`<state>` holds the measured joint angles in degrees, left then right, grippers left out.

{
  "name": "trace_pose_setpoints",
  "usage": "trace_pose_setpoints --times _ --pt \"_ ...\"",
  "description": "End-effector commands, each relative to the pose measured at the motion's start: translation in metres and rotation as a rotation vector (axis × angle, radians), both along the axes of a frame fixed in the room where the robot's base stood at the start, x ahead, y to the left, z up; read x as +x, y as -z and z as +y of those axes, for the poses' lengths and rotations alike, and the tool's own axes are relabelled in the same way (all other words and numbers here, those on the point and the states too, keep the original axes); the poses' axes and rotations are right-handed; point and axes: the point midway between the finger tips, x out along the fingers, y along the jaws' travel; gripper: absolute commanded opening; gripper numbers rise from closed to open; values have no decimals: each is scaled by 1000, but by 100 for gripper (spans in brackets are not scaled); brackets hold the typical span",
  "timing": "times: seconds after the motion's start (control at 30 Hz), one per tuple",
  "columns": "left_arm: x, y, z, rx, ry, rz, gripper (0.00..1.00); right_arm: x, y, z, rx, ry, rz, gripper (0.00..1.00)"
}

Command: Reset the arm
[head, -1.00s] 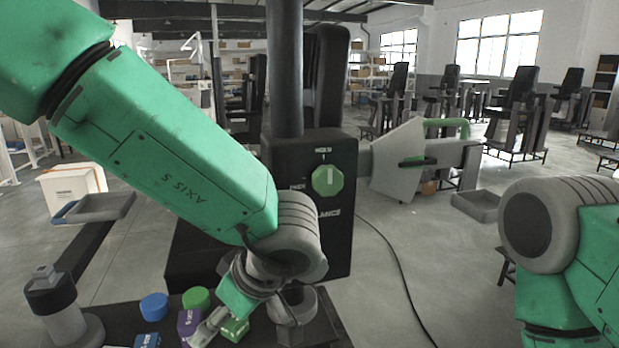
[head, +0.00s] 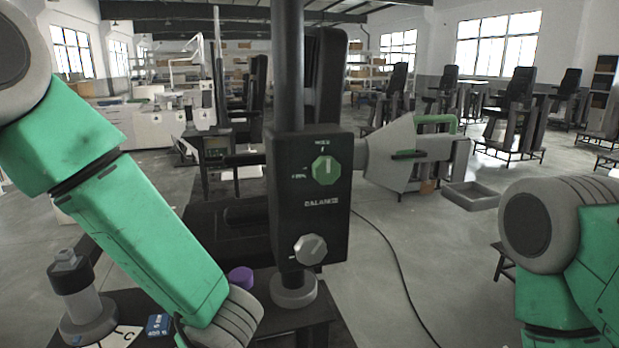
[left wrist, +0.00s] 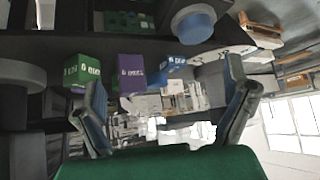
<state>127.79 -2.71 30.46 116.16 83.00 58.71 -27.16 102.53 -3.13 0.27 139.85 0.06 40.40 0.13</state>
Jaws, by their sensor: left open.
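My left arm (head: 150,235) comes in from the left of the head view and reaches down to the bottom edge. Its gripper does not show there. In the left wrist view my left gripper (left wrist: 168,100) has its two fingers wide apart with nothing between them. Beyond the fingers are a green block (left wrist: 82,73), a purple block (left wrist: 130,75) and a blue block (left wrist: 166,68). My right arm (head: 585,265) stands at the right edge of the head view; its gripper is outside the picture.
A black control box (head: 310,235) with a green knob (head: 326,170) and a grey knob (head: 310,249) stands at the centre. On the dark table are a purple cylinder (head: 240,276), a blue block (head: 159,325) and a grey post (head: 80,290).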

Motion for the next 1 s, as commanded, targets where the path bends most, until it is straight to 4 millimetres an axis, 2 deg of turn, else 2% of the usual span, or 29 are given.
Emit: trace_pose_setpoints --times 0.03,0.17,0.27,0.4,0.5,0.6,0.77,0.8,1.0 --pt "-6 18 11 12 39 17 94 0 0 0 0 0 0 40" --pt "-28 70 37 18 189 72 94 0 0 0 0 0 0 40" --pt "-65 116 55 -9 333 159 94 0 0 0 0 0 0 40" --pt "-136 164 72 -90 503 314 94 0 0 0 0 0 0 40" --pt "-187 185 80 -156 593 424 94 0 0 0 0 0 0 40" --pt "-233 196 86 -223 658 525 94 0 0 0 0 0 0 40" --pt "-303 200 94 -328 731 678 94 0 0 0 0 0 0 40" --pt "-293 216 91 -314 739 658 94 1 16 0 0 0 -1 40" --pt "-281 258 86 -286 777 642 94 -1 61 0 0 0 1 40"
